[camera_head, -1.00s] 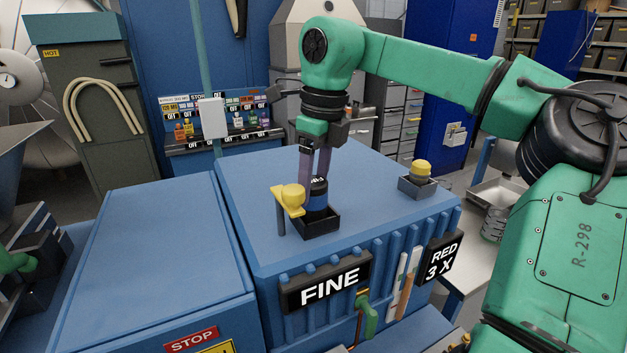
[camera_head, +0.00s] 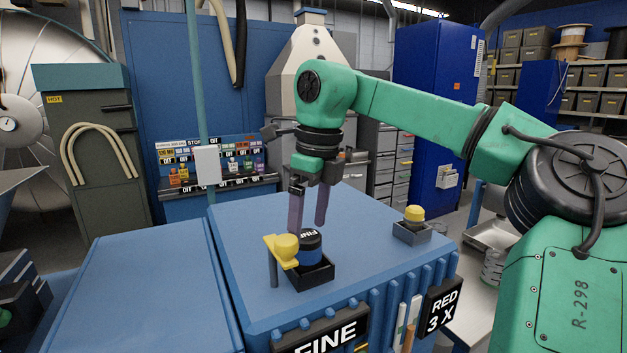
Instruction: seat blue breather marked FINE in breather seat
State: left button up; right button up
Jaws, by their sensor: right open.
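The blue breather (camera_head: 311,255), with a black cap marked FINE, stands upright in a black square seat (camera_head: 318,277) on top of the blue cabinet (camera_head: 370,234). Whether it is fully down in the seat cannot be told, as the seat walls hide its base. My right gripper (camera_head: 308,228) is open and empty, its two purple fingers just above and behind the breather. A yellow part on a post (camera_head: 286,247) stands at the left of the seat and overlaps the breather's edge in view. My left gripper is not in view.
A yellow-topped piece (camera_head: 414,215) sits in a second dark box (camera_head: 411,232) at the cabinet's right. The cabinet top between the boxes is clear.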

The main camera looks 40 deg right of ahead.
notch_tip(320, 180, up, 12)
jog(key=s+p, duration=0.1)
jog(key=shift+s+d, duration=0.15)
jog(key=shift+s, duration=0.1)
jog(key=shift+f, duration=0.1)
